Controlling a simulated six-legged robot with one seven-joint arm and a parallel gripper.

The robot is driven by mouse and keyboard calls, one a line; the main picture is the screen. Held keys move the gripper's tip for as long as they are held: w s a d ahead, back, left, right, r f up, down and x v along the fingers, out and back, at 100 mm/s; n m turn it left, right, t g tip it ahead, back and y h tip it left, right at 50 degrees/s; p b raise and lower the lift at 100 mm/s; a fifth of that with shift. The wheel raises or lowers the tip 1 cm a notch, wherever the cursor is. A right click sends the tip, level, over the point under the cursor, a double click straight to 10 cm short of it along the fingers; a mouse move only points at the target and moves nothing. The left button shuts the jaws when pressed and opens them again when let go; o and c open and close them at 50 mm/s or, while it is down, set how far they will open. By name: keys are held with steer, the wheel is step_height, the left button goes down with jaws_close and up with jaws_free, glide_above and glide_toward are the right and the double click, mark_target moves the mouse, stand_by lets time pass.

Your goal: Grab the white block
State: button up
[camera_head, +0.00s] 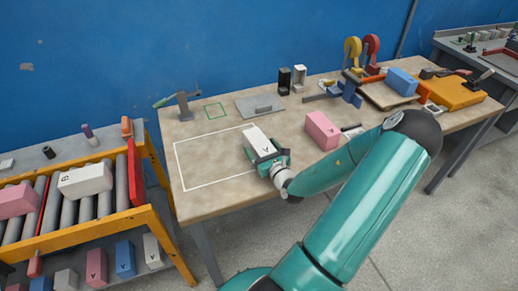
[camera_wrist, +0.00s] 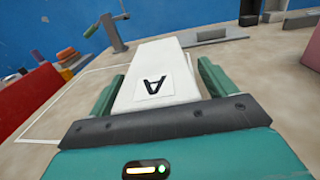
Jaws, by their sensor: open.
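A white block (camera_head: 257,143) marked with a dark letter lies on the table, at the right edge of a white outlined rectangle. It also shows in the wrist view (camera_wrist: 152,60), with its lettered end towards me. My gripper (camera_head: 266,157) is at the block's near end. In the wrist view my gripper (camera_wrist: 155,85) has its two green fingers open, one on each side of the block. A gap shows on the right side; on the left the finger is close to the block, and I cannot tell whether it touches.
A pink block (camera_head: 322,130) lies right of my gripper. A grey plate (camera_head: 260,105) and a hammer-like tool (camera_head: 183,105) are behind. Another white block (camera_head: 85,180) sits on the roller rack at left. The outlined rectangle (camera_head: 176,165) is otherwise clear.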

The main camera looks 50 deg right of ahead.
steer(key=c, duration=1.3)
steer(key=shift+c, duration=1.1)
steer(key=shift+r, duration=0.25)
